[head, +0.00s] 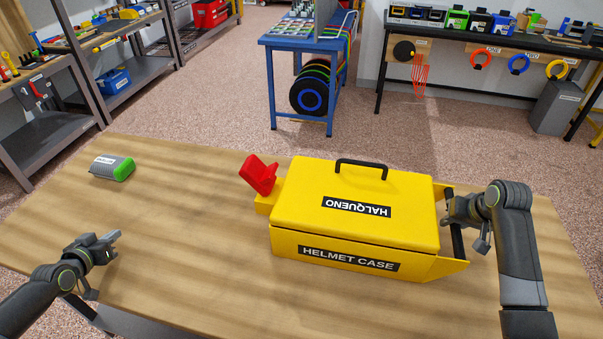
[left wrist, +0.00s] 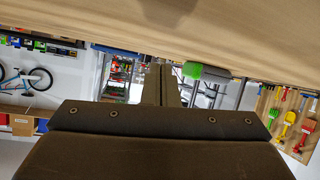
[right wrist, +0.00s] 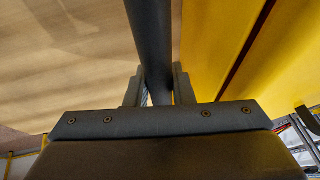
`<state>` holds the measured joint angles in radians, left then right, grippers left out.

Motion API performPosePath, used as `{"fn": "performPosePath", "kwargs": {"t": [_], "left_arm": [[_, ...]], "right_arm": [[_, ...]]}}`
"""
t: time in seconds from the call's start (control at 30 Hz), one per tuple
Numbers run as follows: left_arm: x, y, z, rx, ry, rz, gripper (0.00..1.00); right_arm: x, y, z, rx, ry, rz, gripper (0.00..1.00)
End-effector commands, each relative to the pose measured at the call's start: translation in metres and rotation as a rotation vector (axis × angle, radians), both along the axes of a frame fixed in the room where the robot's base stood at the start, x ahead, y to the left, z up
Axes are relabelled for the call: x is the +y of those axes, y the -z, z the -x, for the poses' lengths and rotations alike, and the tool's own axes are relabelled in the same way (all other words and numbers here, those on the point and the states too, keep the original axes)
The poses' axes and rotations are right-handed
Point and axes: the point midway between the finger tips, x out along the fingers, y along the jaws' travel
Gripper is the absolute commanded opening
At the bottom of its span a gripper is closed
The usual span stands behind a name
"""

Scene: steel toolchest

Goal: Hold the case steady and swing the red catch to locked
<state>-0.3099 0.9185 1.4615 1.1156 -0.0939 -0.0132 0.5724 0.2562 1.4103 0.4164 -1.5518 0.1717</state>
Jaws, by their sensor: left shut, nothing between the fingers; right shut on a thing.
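The yellow helmet case (head: 290,222) stands on the wooden table with its lid down and a black handle (head: 361,164) on top. The red catch (head: 259,174) sticks up at a tilt from a yellow bracket on the case's left side. My right gripper (head: 455,215) is shut on the dark bar (right wrist: 150,35) at the case's right side, between two yellow brackets; the right wrist view shows the bar between the fingers. My left gripper (head: 115,236) is shut and empty over the table's left part, well apart from the catch. Its closed fingers show in the left wrist view (left wrist: 160,84).
A grey and green battery-like block (head: 113,167) lies on the table at the far left. The wooden tabletop (head: 180,220) between my left gripper and the case is clear. Shelves, a blue cart (head: 302,45) and a workbench stand beyond the table.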

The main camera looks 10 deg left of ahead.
Motion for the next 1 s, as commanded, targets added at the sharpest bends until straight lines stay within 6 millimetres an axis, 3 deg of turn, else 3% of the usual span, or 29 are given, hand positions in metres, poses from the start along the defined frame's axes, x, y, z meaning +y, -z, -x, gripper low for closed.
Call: {"fn": "performPosePath", "kwargs": {"t": [0.03,0.33,0.7,0.83,1.0], "left_arm": [[-0.016,0.003,-0.008,-0.021,-0.014,0.093,0.00],[-0.107,0.000,-0.047,-0.114,-0.041,0.634,0.00],[-0.217,-0.050,-0.087,-0.219,0.033,1.310,0.00],[-0.242,-0.069,-0.092,-0.254,0.047,1.539,0.00],[-0.256,-0.079,-0.089,-0.291,0.012,1.809,0.00]], "right_arm": [[0.001,0.008,0.004,0.018,-0.001,-0.004,0.00],[0.001,0.008,0.004,0.018,-0.001,-0.004,0.00],[0.001,0.008,0.004,0.018,-0.001,-0.003,0.00],[0.001,0.008,0.004,0.018,-0.001,-0.003,0.00],[0.001,0.008,0.004,0.018,-0.001,-0.003,0.00]]}}
